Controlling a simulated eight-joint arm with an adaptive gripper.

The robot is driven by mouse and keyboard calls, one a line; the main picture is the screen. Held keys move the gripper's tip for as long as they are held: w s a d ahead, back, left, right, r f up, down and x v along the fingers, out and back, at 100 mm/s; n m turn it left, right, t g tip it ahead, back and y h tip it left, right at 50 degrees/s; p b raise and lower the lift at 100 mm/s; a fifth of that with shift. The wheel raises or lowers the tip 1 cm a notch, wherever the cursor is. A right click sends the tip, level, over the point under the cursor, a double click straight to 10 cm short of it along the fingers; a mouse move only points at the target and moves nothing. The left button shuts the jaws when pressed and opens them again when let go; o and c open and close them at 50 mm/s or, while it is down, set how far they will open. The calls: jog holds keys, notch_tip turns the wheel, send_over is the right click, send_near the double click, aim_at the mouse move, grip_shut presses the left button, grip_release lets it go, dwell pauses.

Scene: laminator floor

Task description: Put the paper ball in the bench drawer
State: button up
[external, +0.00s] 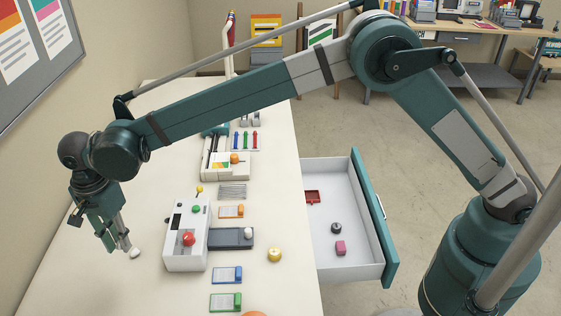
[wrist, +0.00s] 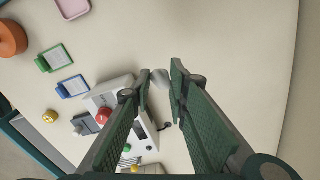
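A small white crumpled-looking piece, apparently the paper ball (external: 134,253), lies on the bench top at the tips of my gripper (external: 119,247). In the wrist view the ball (wrist: 160,76) shows between and just beyond the fingertips of my gripper (wrist: 160,86). The fingers are apart, with a gap around the ball; contact is not clear. The bench drawer (external: 335,272) is pulled open on the right of the bench.
A white machine (external: 187,246) with a red knob stands right of my gripper. A dark slab (external: 222,239) bearing a white ball (external: 248,233) sticks out beside it. A yellow round piece (external: 274,255), blue holder (external: 226,275) and green holder (external: 225,302) lie nearby. The bench's left side is clear.

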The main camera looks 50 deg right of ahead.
jog(key=w+d+r+m+b, duration=0.1)
jog(key=w+d, duration=0.2)
jog(key=d, duration=0.8)
jog(key=w+d+r+m+b, duration=0.15)
jog(key=w+d, duration=0.25)
jog(key=d, duration=0.8)
jog(key=w+d+m+b, duration=0.1)
jog(key=w+d+m, duration=0.15)
jog(key=d, duration=0.85)
jog(key=s+d+m+b, duration=0.2)
jog(key=d, duration=1.5)
jog(key=s+d+m+b, duration=0.1)
jog(key=s+d+m, duration=0.15)
jog(key=d, duration=1.35)
jog(key=s+d+f+m+b, duration=0.1)
jog(key=s+d+m+b, duration=0.1)
jog(key=s+d, duration=0.85)
jog(key=s+d+f+m+b, duration=0.2)
jog(key=s+d, duration=0.5)
jog(key=d, duration=0.6)
notch_tip(320, 180, down, 22)
jog(key=shift+f+n, duration=0.25)
